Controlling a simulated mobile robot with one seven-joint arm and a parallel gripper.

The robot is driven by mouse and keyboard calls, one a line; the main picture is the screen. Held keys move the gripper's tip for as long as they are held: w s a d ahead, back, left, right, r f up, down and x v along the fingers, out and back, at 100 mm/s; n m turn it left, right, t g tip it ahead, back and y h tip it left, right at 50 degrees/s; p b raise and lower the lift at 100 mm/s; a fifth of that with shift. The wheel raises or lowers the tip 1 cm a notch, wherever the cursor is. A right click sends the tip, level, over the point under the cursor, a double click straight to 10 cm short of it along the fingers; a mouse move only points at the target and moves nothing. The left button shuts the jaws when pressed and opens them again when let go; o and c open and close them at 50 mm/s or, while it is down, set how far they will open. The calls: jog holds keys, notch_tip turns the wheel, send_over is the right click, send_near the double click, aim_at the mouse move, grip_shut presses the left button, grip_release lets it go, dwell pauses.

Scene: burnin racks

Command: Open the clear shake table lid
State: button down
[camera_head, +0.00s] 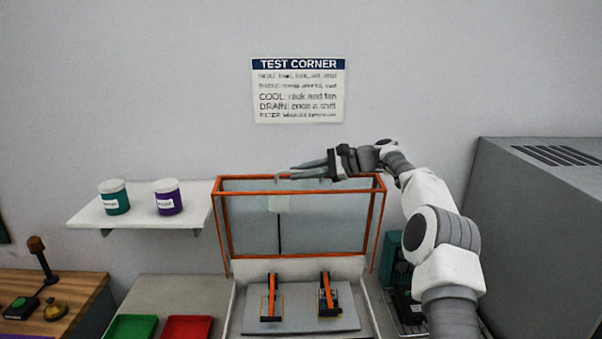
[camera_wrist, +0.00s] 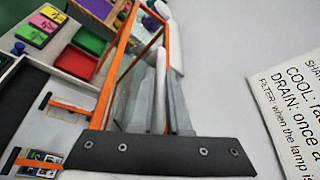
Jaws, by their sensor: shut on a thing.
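The clear lid (camera_head: 300,235) has an orange frame and stands raised, close to upright, at the back of the shake table (camera_head: 345,318). In the wrist view the lid's orange frame (camera_wrist: 112,70) runs beside my fingers. My gripper (camera_head: 290,173) lies across the lid's top edge, fingers pointing left. It is shut on the lid's pale handle; in the wrist view a whitish bar shows at the fingers (camera_wrist: 163,80). The exact contact is partly hidden by the fingers. Below, the shake table's grey plate lies uncovered with two orange-and-black clamps (camera_head: 270,297) on it.
A wall shelf (camera_head: 140,212) with a teal and a purple jar is left of the lid. A green tray (camera_head: 132,327) and a red tray (camera_head: 187,327) sit front left. A large grey cabinet (camera_head: 545,220) stands at right. The wall with a sign (camera_head: 298,90) is close behind.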

jog(key=c, duration=0.9)
grip_release()
jog(key=shift+d, duration=0.1)
jog(key=v, duration=1.7)
jog(key=shift+d+r, duration=0.1)
jog(key=shift+r, duration=0.05)
jog(key=shift+s, duration=0.1)
